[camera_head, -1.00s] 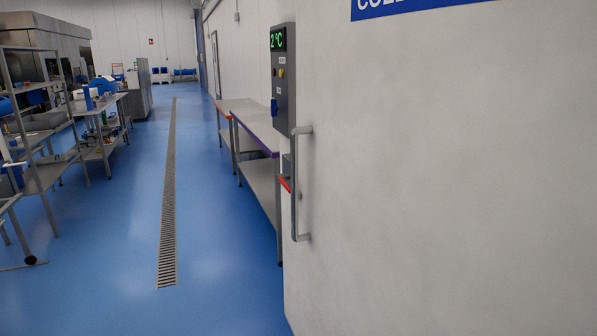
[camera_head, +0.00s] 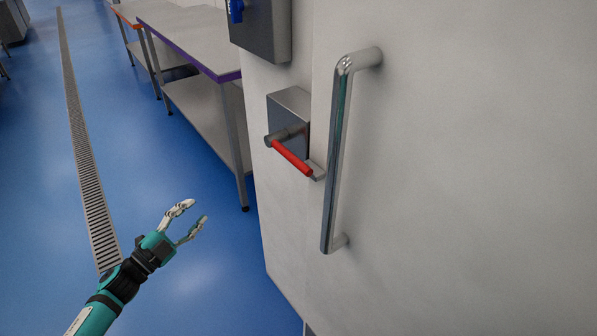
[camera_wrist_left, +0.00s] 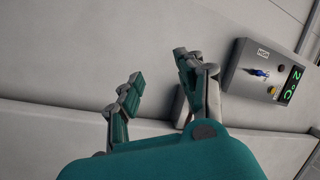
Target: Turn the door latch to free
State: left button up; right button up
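The door latch has a red lever (camera_head: 292,157) on a grey metal box (camera_head: 289,113) fixed to the wall beside the door edge. The white door (camera_head: 470,190) carries a long vertical metal handle (camera_head: 338,160). My left gripper (camera_head: 200,214) is open and empty, left of and below the latch, apart from it. Its two spread fingers also show in the left wrist view (camera_wrist_left: 158,75). My right gripper is not in view.
A grey control box (camera_head: 262,28) is on the wall above the latch; in the left wrist view it shows a 2 °C display (camera_wrist_left: 290,86). Steel tables (camera_head: 195,40) stand along the wall behind. The blue floor around a drain grate (camera_head: 85,165) is clear.

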pick_arm(q)
jog(key=s+d+r+m+g+h, duration=0.2)
jog(key=d+r+m+g+h, duration=0.25)
jog(key=r, duration=0.45)
jog(key=m+g+h+b, duration=0.1)
jog(key=m+g+h, duration=0.3)
jog(key=m+g, duration=0.55)
send_near(300, 161)
jog(key=d+p, duration=0.1)
jog(key=d, duration=0.2)
jog(key=d+m+t+p, duration=0.1)
jog(key=d, duration=0.2)
jog(key=w+d+m+t+p, duration=0.1)
jog(key=d+p, duration=0.1)
jog(key=d, duration=0.1)
jog(key=shift+w+d+r, duration=0.1)
jog(key=shift+d+r, duration=0.3)
jog(key=shift+c, duration=0.5)
grip_shut()
